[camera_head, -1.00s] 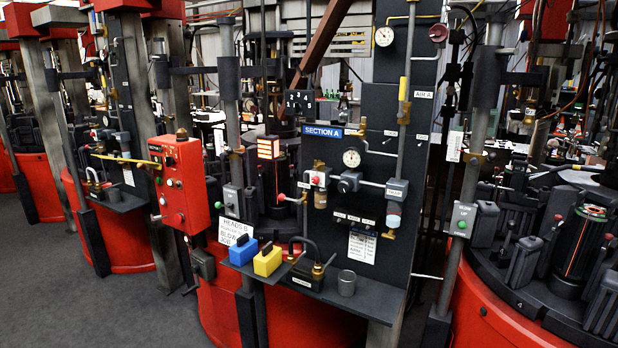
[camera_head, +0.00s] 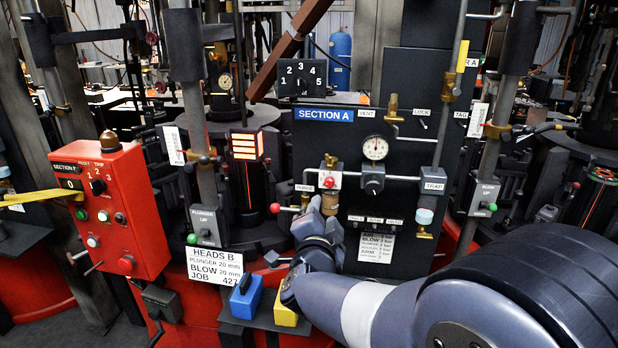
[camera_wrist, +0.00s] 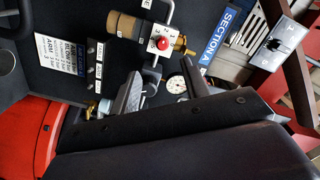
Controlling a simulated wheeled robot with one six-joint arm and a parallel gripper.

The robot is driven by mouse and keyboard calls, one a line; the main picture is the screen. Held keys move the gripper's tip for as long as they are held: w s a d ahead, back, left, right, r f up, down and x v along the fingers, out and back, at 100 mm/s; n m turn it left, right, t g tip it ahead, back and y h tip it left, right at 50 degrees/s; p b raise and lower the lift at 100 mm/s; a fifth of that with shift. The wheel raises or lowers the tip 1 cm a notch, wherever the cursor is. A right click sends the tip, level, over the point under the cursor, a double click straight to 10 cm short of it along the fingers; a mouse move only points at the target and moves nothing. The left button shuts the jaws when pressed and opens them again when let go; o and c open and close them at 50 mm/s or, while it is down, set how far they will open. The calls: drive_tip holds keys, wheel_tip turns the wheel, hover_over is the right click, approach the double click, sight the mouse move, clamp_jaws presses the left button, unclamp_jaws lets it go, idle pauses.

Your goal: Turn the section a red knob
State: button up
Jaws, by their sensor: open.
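My gripper (camera_head: 318,203) is just below the knob in the head view and hides part of the brass cylinder. In the wrist view my gripper (camera_wrist: 160,74) has its two fingers spread apart, with the knob beyond the tips and nothing between them. I see no contact with the knob.
A lever with a red ball (camera_head: 275,208) juts out left of the knob. A gauge (camera_head: 375,148) and grey valve are to its right. A red control box (camera_head: 103,205) stands at left. Blue (camera_head: 247,297) and yellow (camera_head: 285,312) blocks sit on the shelf below my arm.

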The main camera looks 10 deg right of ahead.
sight(330, 184)
drive_tip(key=shift+m, duration=0.3)
drive_tip(key=x, duration=0.3)
drive_tip(key=p+x, duration=0.1)
drive_tip(key=x, duration=0.7)
drive_tip(key=shift+w+d+r+p, duration=0.1)
drive_tip(key=shift+r+p, duration=0.2)
drive_tip(key=shift+p, duration=0.05)
drive_tip(key=shift+c, duration=0.4)
clamp_jaws()
